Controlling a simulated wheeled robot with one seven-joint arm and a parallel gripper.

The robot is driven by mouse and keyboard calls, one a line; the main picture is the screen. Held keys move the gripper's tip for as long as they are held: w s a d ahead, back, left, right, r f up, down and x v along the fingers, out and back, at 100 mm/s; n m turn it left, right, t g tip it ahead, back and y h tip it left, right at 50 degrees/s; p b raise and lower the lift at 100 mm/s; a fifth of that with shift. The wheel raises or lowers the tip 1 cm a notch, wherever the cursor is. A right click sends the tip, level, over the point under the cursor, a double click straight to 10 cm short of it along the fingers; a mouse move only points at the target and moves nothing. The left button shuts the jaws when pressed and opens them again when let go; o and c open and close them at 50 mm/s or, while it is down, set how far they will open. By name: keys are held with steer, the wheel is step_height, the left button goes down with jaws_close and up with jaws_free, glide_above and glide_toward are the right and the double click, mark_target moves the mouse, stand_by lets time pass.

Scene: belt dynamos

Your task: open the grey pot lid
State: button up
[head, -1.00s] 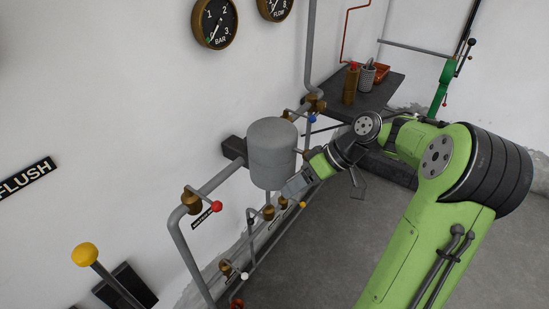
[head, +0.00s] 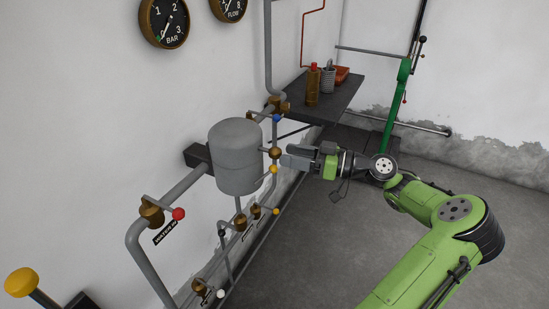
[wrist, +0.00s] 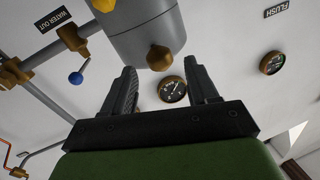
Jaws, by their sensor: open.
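The grey pot (head: 238,165) is an upright cylinder fixed to the wall pipe, and its domed top, apparently the lid (head: 235,131), sits flush with no visible gap. A brass knob (head: 275,153) sticks out on its right side. My gripper (head: 287,157) is level at the pot's right, pointing at it near this knob. In the wrist view the pot (wrist: 148,30) fills the top. The brass knob (wrist: 159,57) shows between the lines of my gripper's open, empty fingers (wrist: 160,72); I cannot tell whether anything touches.
A red-knobbed valve (head: 178,214) is at the pot's left. A blue knob (head: 277,118) and a yellow knob (head: 273,169) lie close to my gripper. A dark shelf (head: 335,98) with containers stands behind. The floor at right is mostly clear.

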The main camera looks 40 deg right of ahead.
mark_target(275, 152)
steer(key=x, duration=0.5)
steer(key=shift+b, duration=0.4)
steer(key=shift+c, duration=0.4)
jaws_close()
